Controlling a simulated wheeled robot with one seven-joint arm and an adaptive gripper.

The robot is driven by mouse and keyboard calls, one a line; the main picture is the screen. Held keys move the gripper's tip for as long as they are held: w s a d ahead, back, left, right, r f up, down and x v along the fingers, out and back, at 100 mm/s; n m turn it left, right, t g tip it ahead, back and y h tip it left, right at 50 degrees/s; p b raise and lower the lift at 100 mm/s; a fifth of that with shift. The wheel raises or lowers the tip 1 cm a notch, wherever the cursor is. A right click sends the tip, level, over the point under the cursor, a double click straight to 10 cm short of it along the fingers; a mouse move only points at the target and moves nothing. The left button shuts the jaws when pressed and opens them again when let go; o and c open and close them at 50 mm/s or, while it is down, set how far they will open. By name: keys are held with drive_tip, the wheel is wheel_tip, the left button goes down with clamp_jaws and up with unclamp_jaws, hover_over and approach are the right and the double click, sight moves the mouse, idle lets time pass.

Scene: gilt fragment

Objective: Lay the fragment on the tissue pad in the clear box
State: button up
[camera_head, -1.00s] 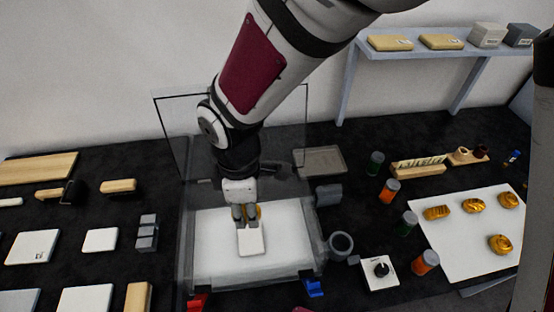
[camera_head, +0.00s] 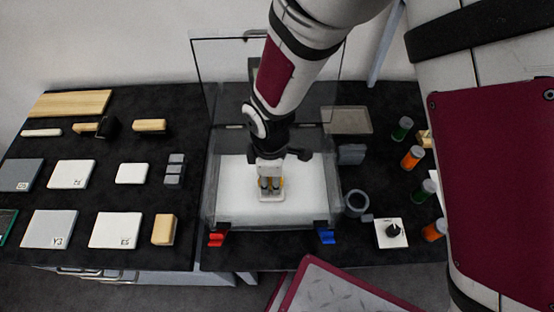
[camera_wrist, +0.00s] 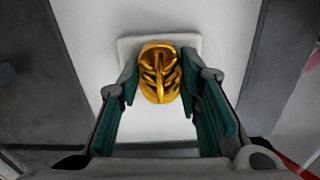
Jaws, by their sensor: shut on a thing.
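The gold, ridged fragment (camera_wrist: 159,72) is between the green-lined fingers of my gripper (camera_wrist: 159,86), which is shut on it. In the head view my gripper (camera_head: 270,184) points down inside the clear box (camera_head: 262,221), and the fingers mostly hide the fragment. The small white tissue pad (camera_head: 272,198) lies on the box's white floor, directly under the fingertips. In the wrist view the pad (camera_wrist: 127,47) shows behind the fragment at its top and sides. I cannot tell whether the fragment touches the pad.
The box's clear lid (camera_head: 222,80) stands open behind it. Red (camera_head: 217,238) and blue (camera_head: 326,236) clips sit at its front corners. A grey cup (camera_head: 356,203) and a white dial block (camera_head: 392,233) stand to the right. Several white tiles and blocks lie to the left.

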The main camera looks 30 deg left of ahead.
drive_tip(key=shift+f, duration=0.15)
drive_tip(key=o, duration=0.9)
wheel_tip(320, 180, up, 12)
drive_tip(key=b, duration=0.2)
drive_tip(key=w+d+r+m+t, duration=0.1)
drive_tip(key=w+d+r+m, duration=0.45)
drive_tip(key=d+r, duration=0.3)
drive_tip(key=d+r+m+t, duration=0.2)
drive_tip(key=d+r+m, duration=0.3)
drive_tip(key=d, duration=0.5)
drive_tip(key=d+r+m+t, duration=0.1)
drive_tip(key=d+r+m, duration=0.5)
drive_tip(key=d, duration=0.4)
drive_tip(key=s+d+m, duration=0.2)
drive_tip(key=s+d+r+m+t, duration=0.1)
drive_tip(key=d+m, duration=0.1)
drive_tip(key=d, duration=0.1)
drive_tip(key=s+d+r+m, duration=0.1)
drive_tip(key=s+d+m, duration=0.1)
drive_tip(key=d, duration=0.1)
drive_tip(key=shift+s+r+m+t, duration=0.15)
drive_tip(key=shift+s+m+t, duration=0.1)
drive_tip(key=shift+s+t, duration=0.05)
